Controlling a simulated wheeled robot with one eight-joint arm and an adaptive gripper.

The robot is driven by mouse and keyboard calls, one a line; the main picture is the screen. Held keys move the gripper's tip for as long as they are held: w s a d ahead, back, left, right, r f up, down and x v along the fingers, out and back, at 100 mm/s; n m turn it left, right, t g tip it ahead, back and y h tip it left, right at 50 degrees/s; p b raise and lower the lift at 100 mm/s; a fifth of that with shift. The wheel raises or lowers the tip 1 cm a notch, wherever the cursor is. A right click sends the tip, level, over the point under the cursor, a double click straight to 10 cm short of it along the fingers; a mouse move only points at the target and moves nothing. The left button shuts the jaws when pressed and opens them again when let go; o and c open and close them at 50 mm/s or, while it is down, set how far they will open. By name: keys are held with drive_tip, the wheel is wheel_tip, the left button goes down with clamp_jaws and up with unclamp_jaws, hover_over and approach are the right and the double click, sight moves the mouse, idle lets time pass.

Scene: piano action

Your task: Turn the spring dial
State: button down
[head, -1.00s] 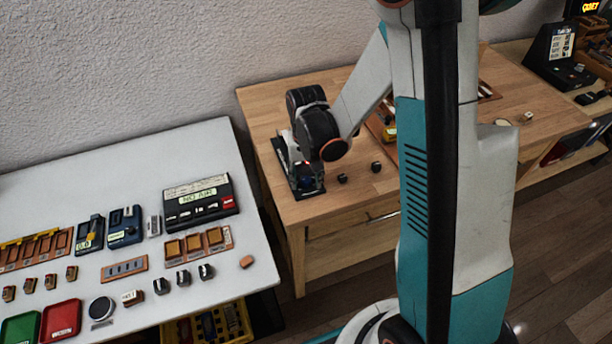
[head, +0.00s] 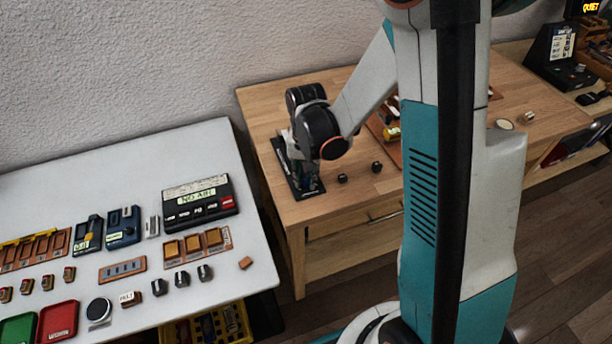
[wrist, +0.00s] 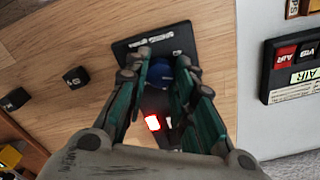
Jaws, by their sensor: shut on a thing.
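The spring dial is a round blue knob (wrist: 159,73) on a black plate (wrist: 148,43) with small white lettering, seen in the wrist view. My gripper (wrist: 160,70) is shut on the blue knob, with a finger on each side of it. A red light glows between the fingers, nearer the palm. In the head view the black plate (head: 310,190) lies near the left end of the wooden table, under my wrist. The knob is mostly hidden there by my gripper.
Two small black knobs (head: 342,178) (head: 376,167) stand on the wooden table (head: 350,200) right of the plate. A white table (head: 110,165) at the left holds a black device (head: 200,200) and several small parts. A wall rises behind.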

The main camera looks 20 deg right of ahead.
sight(306, 179)
drive_tip(key=c, duration=1.3)
unclamp_jaws()
wheel_tip(306, 179, up, 12)
drive_tip(key=shift+r, duration=0.1)
